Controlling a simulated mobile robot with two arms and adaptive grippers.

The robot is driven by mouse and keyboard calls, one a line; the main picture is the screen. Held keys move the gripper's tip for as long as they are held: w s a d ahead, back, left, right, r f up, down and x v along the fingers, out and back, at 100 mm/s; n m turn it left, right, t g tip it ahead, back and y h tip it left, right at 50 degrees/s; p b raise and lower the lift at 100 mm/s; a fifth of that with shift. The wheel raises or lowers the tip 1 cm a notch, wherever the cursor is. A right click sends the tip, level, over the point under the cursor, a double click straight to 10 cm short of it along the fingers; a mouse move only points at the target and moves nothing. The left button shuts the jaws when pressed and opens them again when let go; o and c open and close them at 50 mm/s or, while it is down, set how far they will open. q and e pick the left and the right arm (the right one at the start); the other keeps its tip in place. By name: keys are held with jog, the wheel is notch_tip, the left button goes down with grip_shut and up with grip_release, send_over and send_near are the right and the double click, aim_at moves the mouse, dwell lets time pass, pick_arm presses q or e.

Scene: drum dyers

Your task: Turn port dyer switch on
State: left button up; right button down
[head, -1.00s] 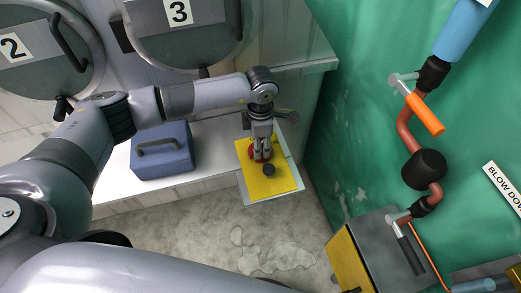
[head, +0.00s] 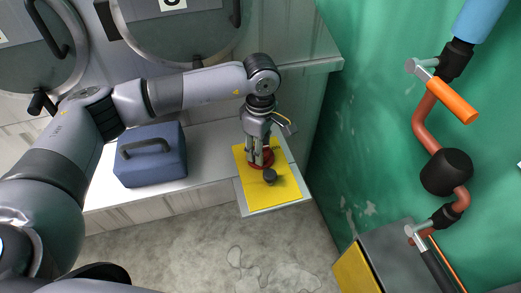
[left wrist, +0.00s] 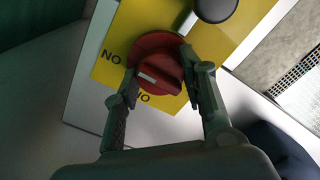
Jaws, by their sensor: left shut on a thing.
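The switch is a red rotary knob (left wrist: 157,65) with a white mark, on a yellow panel (head: 285,188) with black lettering. In the left wrist view the yellow panel (left wrist: 112,62) is partly covered by my fingers. My left gripper (head: 260,158) reaches down onto the red knob (head: 266,163) in the head view. In the left wrist view the left gripper (left wrist: 160,92) has one finger on each side of the knob and is shut on it. A black round button (head: 270,176) sits beside the knob. My right gripper is not in view.
A blue box with a handle (head: 150,158) stands on the white ledge (head: 205,160) left of the panel. Round dyer doors (head: 180,30) are behind. The green wall (head: 365,110) at right carries pipes and an orange-handled valve (head: 452,100).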

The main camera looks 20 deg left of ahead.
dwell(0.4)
pick_arm(q)
jog(key=o, duration=1.2)
jog(key=shift+c, duration=0.2)
notch_tip(320, 180, up, 12)
